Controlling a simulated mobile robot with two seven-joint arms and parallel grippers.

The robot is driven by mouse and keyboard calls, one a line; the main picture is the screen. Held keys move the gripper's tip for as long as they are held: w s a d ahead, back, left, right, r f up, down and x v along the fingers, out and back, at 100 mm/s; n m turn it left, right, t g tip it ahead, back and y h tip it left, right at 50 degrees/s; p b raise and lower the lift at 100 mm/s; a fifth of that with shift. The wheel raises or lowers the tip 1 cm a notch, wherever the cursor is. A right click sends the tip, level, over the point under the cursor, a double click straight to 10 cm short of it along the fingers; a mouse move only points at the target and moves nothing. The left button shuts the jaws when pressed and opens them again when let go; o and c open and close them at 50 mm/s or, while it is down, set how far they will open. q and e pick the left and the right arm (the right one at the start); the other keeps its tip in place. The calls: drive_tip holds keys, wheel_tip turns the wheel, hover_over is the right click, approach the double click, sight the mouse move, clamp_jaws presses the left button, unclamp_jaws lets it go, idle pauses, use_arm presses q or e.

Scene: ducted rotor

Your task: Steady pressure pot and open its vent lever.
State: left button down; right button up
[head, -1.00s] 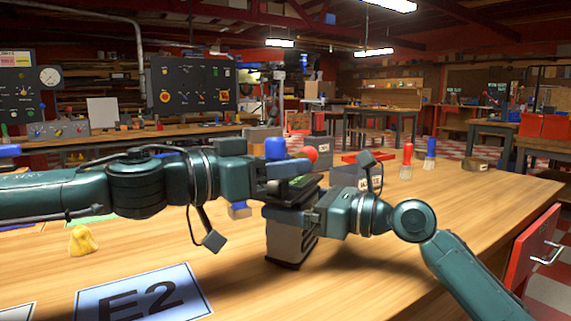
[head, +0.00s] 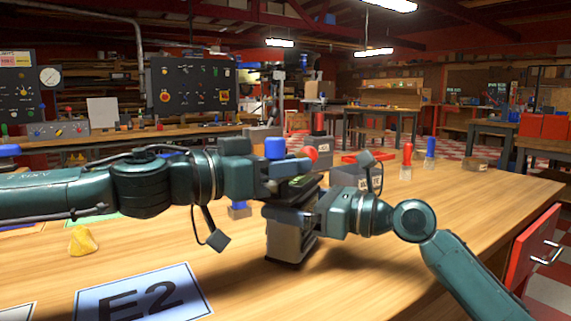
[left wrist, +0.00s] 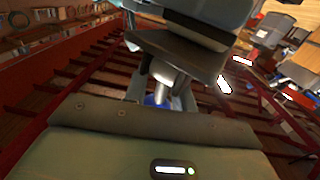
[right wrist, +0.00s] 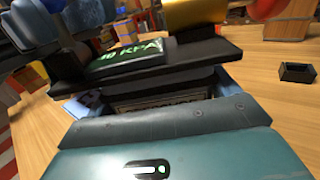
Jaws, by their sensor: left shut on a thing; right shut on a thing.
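The pressure pot (head: 289,243) is a grey box with a black top, upright on the bench. Its black lid and green kPa readout (right wrist: 130,53) show in the right wrist view. My right gripper (head: 304,221) comes from the right and is shut on the pot's body below the lid. My left gripper (head: 292,170) is above the pot and shut on the vent lever, whose grip is mostly hidden by the fingers. A red knob (head: 312,152) shows just beyond them.
An E2 card (head: 145,298) and a yellow lump (head: 84,240) lie on the bench at left. Red and blue handled tools (head: 430,148) stand behind at right. A small black tray (right wrist: 297,73) shows in the right wrist view. The bench front right is clear.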

use_arm(q)
drive_tip(key=shift+s+h, duration=0.1)
drive_tip(key=shift+h, duration=0.2)
drive_tip(key=shift+s+m+t+h, duration=0.2)
drive_tip(key=shift+m+t+h, duration=0.1)
drive_tip(key=shift+m+h, duration=0.2)
drive_tip(key=shift+s+r+m+h, duration=0.1)
drive_tip(key=shift+r+m+h, duration=0.05)
drive_tip(key=shift+m+h, duration=0.15)
drive_tip(key=shift+a, duration=0.15)
drive_tip(key=c, duration=1.4)
unclamp_jaws()
drive_tip(key=v, duration=1.2)
